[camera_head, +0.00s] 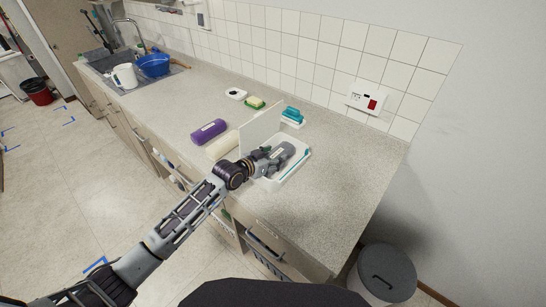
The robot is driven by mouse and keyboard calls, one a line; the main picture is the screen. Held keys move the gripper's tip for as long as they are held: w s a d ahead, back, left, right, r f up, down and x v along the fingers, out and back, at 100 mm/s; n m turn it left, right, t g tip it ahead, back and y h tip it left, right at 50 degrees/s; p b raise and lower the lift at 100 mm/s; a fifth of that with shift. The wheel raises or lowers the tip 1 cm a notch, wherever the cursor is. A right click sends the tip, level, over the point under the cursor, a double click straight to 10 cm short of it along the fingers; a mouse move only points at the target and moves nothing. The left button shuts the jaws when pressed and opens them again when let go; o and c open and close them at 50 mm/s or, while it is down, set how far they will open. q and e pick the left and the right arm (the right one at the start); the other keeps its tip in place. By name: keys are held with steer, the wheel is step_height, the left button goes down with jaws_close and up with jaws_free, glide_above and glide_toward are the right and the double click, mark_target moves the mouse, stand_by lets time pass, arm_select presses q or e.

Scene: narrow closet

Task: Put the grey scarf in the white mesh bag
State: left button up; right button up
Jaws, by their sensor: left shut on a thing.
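My left gripper (270,162) reaches over the counter and is shut on a grey roll, the grey scarf (286,150). The gripper hides part of the scarf. The scarf is at the opening of a white open container with a raised flap (261,127), seemingly the white mesh bag; no mesh weave can be made out. I cannot tell whether the scarf rests on its bottom. My right gripper is not in view.
A purple roll (208,131) and a cream roll (222,145) lie left of the container. A teal-handled brush (293,114) and a sponge on a green dish (255,103) are behind. The counter (335,190) is clear at right. A grey-lidded bin (388,272) stands below.

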arm_select(q)
steer(key=shift+f, duration=0.25)
steer(key=o, duration=1.1)
steer(key=shift+r, duration=0.1)
steer(key=shift+r, duration=0.5)
steer(key=v, duration=1.2)
steer(key=shift+b, duration=0.4)
